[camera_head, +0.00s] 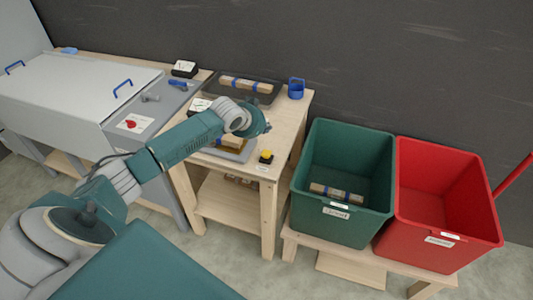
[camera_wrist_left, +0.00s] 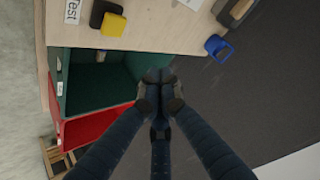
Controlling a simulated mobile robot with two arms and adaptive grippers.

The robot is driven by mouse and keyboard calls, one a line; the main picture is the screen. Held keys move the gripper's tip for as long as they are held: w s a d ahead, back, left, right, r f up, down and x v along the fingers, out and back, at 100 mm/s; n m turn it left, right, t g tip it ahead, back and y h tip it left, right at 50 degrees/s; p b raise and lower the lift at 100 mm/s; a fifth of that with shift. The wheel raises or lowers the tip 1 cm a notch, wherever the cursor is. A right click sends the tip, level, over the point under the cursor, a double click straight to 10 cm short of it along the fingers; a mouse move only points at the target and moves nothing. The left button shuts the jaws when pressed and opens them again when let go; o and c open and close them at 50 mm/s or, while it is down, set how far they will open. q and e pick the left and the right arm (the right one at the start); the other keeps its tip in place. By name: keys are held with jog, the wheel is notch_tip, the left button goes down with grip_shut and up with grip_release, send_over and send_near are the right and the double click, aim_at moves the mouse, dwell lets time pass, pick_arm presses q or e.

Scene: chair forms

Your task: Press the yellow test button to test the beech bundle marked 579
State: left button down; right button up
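The yellow test button (camera_head: 266,154) sits on a small black base at the front right corner of the wooden table; it also shows in the left wrist view (camera_wrist_left: 113,25), beside a label reading "Test". My left gripper (camera_head: 266,127) is above the table, a little behind and above the button, not touching it. Its fingers (camera_wrist_left: 160,76) meet in the left wrist view, with nothing seen between them. A wooden bundle (camera_head: 232,143) lies on a grey plate left of the button, partly hidden by my arm. The number 579 is not readable. My right gripper is not in view.
A dark tray (camera_head: 212,84) at the back holds another blue-banded bundle (camera_head: 245,84). A blue cup (camera_head: 296,88) stands beside it. A green crate (camera_head: 373,200) with a bundle inside and an empty red crate (camera_head: 448,255) stand right. A lidded grey machine (camera_head: 70,90) is left.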

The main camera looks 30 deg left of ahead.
pick_arm(q)
jog(key=b, duration=0.7)
send_over(265, 153)
notch_tip(265, 153, down, 7)
jog(key=shift+d+r, duration=0.1)
jog(key=shift+r, duration=0.1)
jog(key=shift+f, duration=0.95)
jog(key=shift+f, duration=0.1)
jog(key=shift+f, duration=0.3)
